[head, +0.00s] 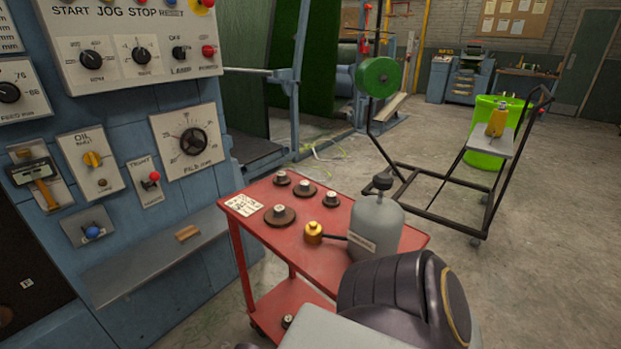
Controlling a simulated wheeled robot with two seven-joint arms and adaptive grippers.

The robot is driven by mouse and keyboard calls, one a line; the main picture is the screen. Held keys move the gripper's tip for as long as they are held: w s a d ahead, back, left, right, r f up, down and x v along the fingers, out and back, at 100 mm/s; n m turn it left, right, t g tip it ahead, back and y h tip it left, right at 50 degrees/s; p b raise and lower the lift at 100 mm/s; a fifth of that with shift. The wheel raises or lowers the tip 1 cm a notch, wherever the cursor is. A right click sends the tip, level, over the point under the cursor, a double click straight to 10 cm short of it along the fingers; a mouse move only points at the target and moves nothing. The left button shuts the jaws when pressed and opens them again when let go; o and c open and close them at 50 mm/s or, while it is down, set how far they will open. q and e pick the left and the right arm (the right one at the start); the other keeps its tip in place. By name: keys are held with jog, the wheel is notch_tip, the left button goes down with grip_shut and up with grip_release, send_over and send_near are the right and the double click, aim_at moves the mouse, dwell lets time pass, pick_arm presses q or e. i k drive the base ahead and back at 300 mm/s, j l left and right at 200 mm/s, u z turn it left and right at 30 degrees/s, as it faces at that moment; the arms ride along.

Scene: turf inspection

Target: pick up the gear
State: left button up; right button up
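Several dark, disc-shaped parts with pale metal hubs, which look like gears, stand on the red cart (285,245). The largest gear-like disc (280,216) is near the middle of the top's left half. Smaller ones stand behind it: one at the back left (282,178), one at the back middle (305,188) and one to the right (331,199). Teeth are too small to make out, and I cannot tell which one the task means. A dark rounded link of mine covers the cart's front right corner. Neither of my grippers is in view.
A blue control panel (120,130) with a ledge (155,262) is close on the left. A black wheeled frame (440,205) stands behind right.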

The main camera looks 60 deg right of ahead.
aim_at(304, 189)
jog(key=z, duration=0.45)
jog(key=j+z, duration=0.15)
jog(key=z, duration=0.25)
jog(key=j+z, duration=0.1)
jog(key=z, duration=0.75)
jog(key=i+l+z, duration=0.1)
jog(key=z, duration=0.25)
jog(key=l, duration=0.15)
